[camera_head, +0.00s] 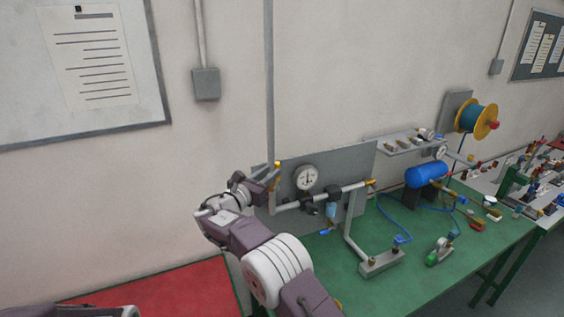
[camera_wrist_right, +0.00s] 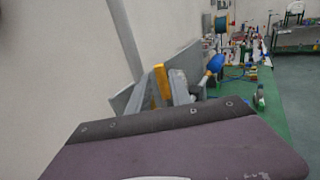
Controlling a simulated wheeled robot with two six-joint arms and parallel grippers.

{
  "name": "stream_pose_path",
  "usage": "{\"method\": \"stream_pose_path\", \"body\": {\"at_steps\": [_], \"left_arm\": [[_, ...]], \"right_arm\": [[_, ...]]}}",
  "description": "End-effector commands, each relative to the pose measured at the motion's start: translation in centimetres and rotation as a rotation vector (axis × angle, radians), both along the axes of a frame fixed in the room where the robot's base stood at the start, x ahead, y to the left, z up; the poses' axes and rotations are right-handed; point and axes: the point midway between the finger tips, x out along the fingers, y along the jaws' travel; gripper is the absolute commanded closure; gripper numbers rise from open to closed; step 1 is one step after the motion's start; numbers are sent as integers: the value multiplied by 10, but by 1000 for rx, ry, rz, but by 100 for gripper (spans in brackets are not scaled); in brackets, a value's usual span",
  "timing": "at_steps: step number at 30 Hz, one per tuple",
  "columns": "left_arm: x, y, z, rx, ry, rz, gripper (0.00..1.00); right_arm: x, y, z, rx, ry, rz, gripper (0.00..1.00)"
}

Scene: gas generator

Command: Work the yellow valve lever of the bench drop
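The yellow valve lever (camera_head: 277,167) stands upright on the grey drop pipe at the left end of the bench's pipework. In the right wrist view, the yellow lever (camera_wrist_right: 160,86) shows among the grey fingers. My right gripper (camera_head: 270,176) is at the lever, its fingers apart and pointing at it. In the right wrist view, the right gripper (camera_wrist_right: 168,92) has its fingertips close around or beside the lever; contact cannot be told. My left gripper is out of view; only part of my left arm shows at the lower left.
The grey back panel (camera_head: 347,160) with a round gauge (camera_head: 307,178) stands just right of the gripper. A blue tank (camera_head: 427,175), blue hose and small fittings sit on the green bench (camera_head: 345,290). A red bench top (camera_head: 160,292) lies at the left. The wall is close behind.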

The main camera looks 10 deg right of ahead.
Motion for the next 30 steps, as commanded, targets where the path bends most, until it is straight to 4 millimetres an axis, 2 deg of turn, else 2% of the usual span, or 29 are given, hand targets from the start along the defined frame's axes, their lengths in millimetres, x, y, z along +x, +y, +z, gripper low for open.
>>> {"method": "stream_pose_path", "body": {"at_steps": [1, 3, 9, 13, 21, 24, 30], "left_arm": [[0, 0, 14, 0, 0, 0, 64], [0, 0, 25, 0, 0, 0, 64], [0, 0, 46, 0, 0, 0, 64], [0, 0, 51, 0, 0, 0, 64], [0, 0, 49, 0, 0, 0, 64], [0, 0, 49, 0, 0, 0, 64], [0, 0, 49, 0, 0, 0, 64]], "right_arm": [[7, -10, 7, -1, 1, -5, 75], [18, -21, 8, 0, 1, -5, 75], [44, -46, 6, 1, 0, -3, 75], [52, -53, 2, 1, 1, -2, 75], [53, -54, 0, 1, 0, -1, 75], [53, -54, 0, 2, 1, -1, 100], [53, -54, 1, 1, 0, -1, 100]]}}
